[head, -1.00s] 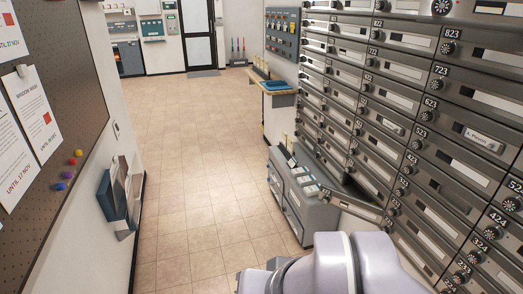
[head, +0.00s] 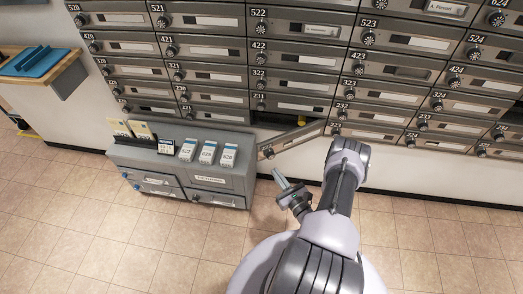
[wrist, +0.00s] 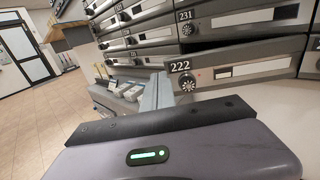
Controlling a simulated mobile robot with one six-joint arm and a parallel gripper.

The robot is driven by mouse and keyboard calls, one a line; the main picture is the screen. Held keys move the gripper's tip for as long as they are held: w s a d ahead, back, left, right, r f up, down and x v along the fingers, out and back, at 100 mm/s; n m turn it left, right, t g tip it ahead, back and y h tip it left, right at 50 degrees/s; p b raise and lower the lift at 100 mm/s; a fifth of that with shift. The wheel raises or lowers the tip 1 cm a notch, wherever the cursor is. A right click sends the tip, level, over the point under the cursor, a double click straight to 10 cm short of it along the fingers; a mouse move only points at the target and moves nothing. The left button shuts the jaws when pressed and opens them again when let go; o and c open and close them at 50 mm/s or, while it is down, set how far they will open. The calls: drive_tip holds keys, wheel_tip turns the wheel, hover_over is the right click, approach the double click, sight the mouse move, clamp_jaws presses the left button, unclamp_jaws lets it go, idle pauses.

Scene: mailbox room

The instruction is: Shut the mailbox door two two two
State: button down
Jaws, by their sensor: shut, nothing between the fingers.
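The door of mailbox 222 (head: 292,140) stands open in the bottom row in the head view, its left end swung out from the wall over the floor. A dark opening (head: 275,118) shows behind it. In the wrist view the door (wrist: 236,68) carries the label 222, a round black dial at its left end and a white name strip. My gripper (head: 280,183) is shut and empty, in front of and below the door's free left end. In the wrist view its fingers (wrist: 157,94) appear just left of the dial; I cannot tell whether they touch the door.
A grey cabinet (head: 181,165) with drawers and several cards on top stands on the floor left of the door. A wooden shelf with a blue tray (head: 35,62) is at the far left. Closed mailbox doors surround the opening. The tiled floor in front is clear.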

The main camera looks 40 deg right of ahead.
drive_tip(key=f+m+h, duration=0.1)
drive_tip(key=f, duration=0.1)
drive_tip(key=b, duration=0.6)
approach(260, 147)
drive_tip(key=x, duration=0.5)
drive_tip(key=shift+w+f, duration=0.25)
drive_tip(key=shift+w, duration=0.05)
drive_tip(key=shift+w+d+r+g, duration=0.2)
drive_tip(key=shift+w+g, duration=0.1)
drive_tip(key=shift+w, duration=0.35)
drive_tip(key=shift+a, duration=0.1)
